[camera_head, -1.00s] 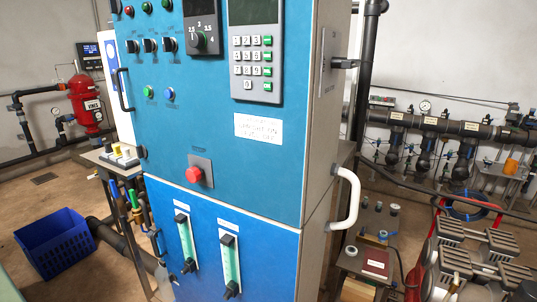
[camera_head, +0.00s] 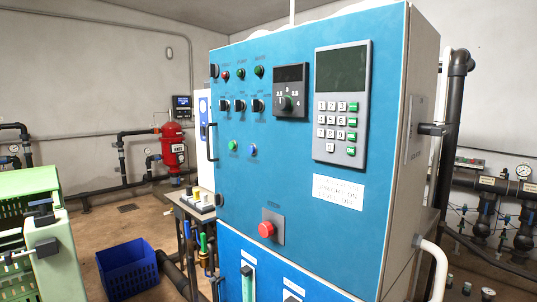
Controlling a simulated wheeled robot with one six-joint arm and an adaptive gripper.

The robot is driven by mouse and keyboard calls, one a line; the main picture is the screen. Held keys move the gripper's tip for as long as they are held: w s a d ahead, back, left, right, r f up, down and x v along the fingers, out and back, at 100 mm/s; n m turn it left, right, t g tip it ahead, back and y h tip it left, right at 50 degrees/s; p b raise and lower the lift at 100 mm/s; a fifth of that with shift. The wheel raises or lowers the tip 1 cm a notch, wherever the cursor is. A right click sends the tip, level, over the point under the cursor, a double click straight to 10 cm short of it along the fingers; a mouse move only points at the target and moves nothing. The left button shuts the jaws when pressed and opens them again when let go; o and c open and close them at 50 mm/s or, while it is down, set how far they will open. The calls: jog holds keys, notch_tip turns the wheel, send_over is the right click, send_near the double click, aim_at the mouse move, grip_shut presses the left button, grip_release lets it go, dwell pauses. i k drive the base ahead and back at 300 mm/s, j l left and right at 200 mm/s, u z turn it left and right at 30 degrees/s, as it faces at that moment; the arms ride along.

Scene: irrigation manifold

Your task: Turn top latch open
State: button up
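The blue control cabinet (camera_head: 240,150) stands in the middle, its upper door shut. A small dark latch (camera_head: 214,71) sits at the door's upper left edge. A similar dark latch (camera_head: 219,199) sits at its lower left edge. A black upright handle (camera_head: 211,142) is between them. I cannot tell from this distance how either latch is turned. A dark lever-like fitting (camera_head: 432,129) sticks out from a plate on the cabinet's right side. My gripper is not in view.
A red stop button (camera_head: 266,229) and a keypad (camera_head: 340,110) are on the door. Green equipment (camera_head: 50,255) stands close at the left, with a blue crate (camera_head: 128,270) on the floor beside it. A white curved handle (camera_head: 434,265) juts out at right.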

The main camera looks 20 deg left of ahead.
aim_at(214, 69)
jog(key=i+j+u, duration=0.3)
jog(key=u, duration=0.15)
jog(key=i+j+u, duration=0.15)
jog(key=i+u, duration=0.75)
